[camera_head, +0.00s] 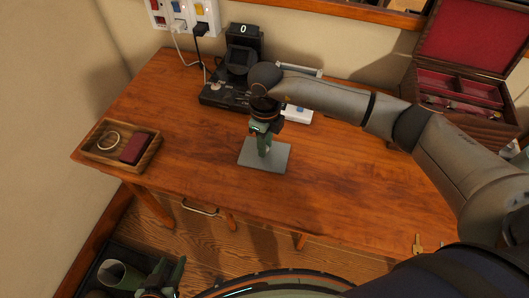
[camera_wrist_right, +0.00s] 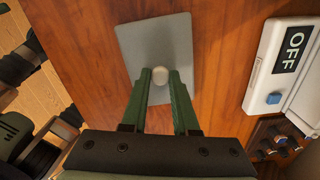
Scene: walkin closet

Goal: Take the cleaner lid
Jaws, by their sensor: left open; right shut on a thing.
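A flat grey rectangular plate with a small pale knob, which looks like the cleaner lid (camera_head: 275,157), is at the middle of the wooden table. In the right wrist view the lid (camera_wrist_right: 155,42) shows with its knob between my fingertips. My right gripper (camera_head: 264,151) points down over the lid and is shut on its knob; it also fills the lower right wrist view (camera_wrist_right: 160,78). I cannot tell whether the lid touches the table. My left gripper (camera_head: 168,272) is open and low at the bottom left, off the table.
A white device with a blue button (camera_head: 298,113) marked OFF in the right wrist view and a black device (camera_head: 243,62) with a 0 display stand behind. A wooden tray (camera_head: 152,150) is at left, an open red-lined box (camera_head: 472,48) at back right.

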